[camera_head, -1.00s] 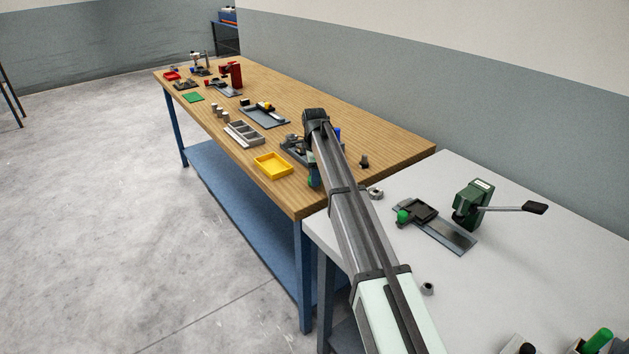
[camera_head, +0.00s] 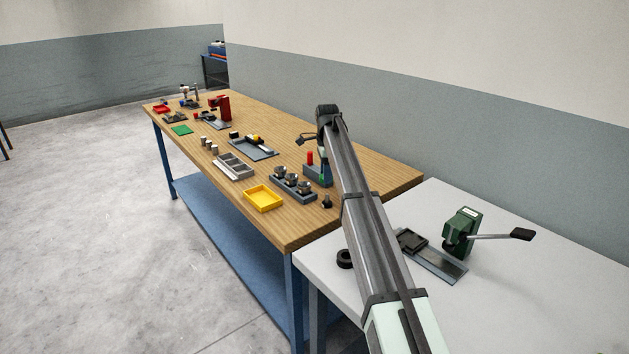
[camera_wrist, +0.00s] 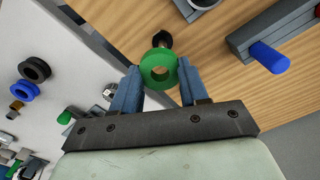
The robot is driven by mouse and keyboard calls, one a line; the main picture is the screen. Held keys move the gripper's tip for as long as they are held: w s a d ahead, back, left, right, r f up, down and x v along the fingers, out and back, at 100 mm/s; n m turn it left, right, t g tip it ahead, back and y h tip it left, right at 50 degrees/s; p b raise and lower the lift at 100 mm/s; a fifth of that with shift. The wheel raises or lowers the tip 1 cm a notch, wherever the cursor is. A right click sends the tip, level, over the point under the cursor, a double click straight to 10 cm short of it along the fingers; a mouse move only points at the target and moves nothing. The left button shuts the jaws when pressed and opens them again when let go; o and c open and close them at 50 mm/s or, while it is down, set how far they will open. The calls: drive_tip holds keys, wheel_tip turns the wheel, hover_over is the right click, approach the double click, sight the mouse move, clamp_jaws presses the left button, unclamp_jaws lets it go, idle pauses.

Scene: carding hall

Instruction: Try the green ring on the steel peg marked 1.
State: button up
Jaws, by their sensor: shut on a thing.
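The green ring (camera_wrist: 158,54) is between the blue fingers of my gripper (camera_wrist: 160,70) in the wrist view, its hole facing the camera. My gripper is shut on it. A dark knob-like piece (camera_wrist: 162,38) shows just beyond the ring; I cannot tell the gap between them. In the head view my arm hides most of my gripper, which hangs over the right end of the wooden bench (camera_head: 385,181). I cannot make out any mark 1, nor tell which piece is the steel peg.
A grey block (camera_head: 317,173) with a red peg (camera_head: 310,157) stands beside my gripper. A grey holder (camera_head: 291,194) with steel cup-like pieces, a yellow tray (camera_head: 264,198) and a dark knob (camera_head: 327,202) are near. A black ring (camera_head: 345,258) and green lever press (camera_head: 461,230) are on the white table.

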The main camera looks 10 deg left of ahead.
drive_tip(key=shift+w+d, duration=0.25)
drive_tip(key=shift+d, duration=0.05)
drive_tip(key=shift+f, duration=2.65)
drive_tip(key=shift+f, duration=1.4)
idle(1.0)
drive_tip(key=shift+r, duration=0.3)
idle(0.7)
drive_tip(key=shift+r, duration=2.6)
